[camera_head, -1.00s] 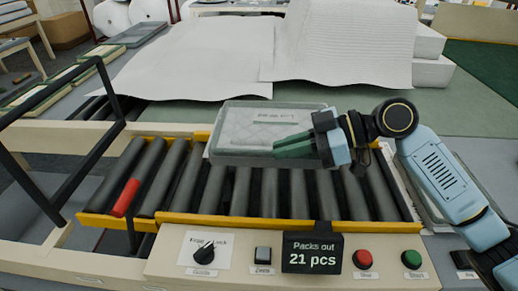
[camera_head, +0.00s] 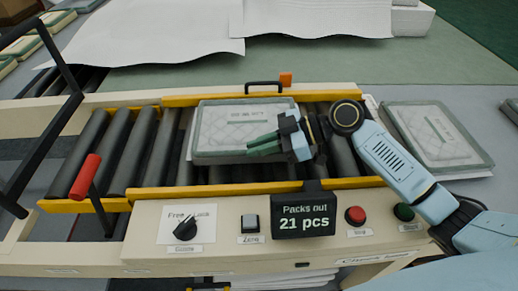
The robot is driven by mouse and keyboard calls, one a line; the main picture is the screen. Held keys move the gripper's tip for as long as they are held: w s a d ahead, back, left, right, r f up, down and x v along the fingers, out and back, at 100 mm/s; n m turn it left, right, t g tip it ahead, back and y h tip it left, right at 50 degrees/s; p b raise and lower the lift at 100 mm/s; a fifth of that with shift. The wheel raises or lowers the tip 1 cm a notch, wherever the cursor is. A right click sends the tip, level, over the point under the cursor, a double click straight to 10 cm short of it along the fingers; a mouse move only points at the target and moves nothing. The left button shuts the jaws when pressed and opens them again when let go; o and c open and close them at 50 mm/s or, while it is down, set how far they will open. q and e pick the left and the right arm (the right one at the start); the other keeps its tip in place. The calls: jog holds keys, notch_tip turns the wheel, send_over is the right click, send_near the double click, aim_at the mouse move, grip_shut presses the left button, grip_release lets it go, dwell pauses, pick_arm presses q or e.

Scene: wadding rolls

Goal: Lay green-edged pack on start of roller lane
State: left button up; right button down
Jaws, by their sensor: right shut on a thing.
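A pale, plastic-wrapped pack (camera_head: 225,125) with a printed label and a grey-green edge lies flat over the rollers of the roller lane (camera_head: 150,140), toward its right part. It looks to be resting on them, but a small gap underneath cannot be ruled out. My right gripper (camera_head: 264,147) is shut on the pack's right front side, its green fingers over the pack's face. My left gripper is not in view.
Another wrapped pack (camera_head: 437,137) lies on the grey table at right. A control panel (camera_head: 335,235) with a "21 pcs" display runs along the front. A red-handled lever (camera_head: 86,176) stands at left. White wadding sheets (camera_head: 150,35) lie behind.

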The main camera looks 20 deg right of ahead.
jog(key=shift+f, duration=0.6)
jog(key=c, duration=1.5)
grip_release()
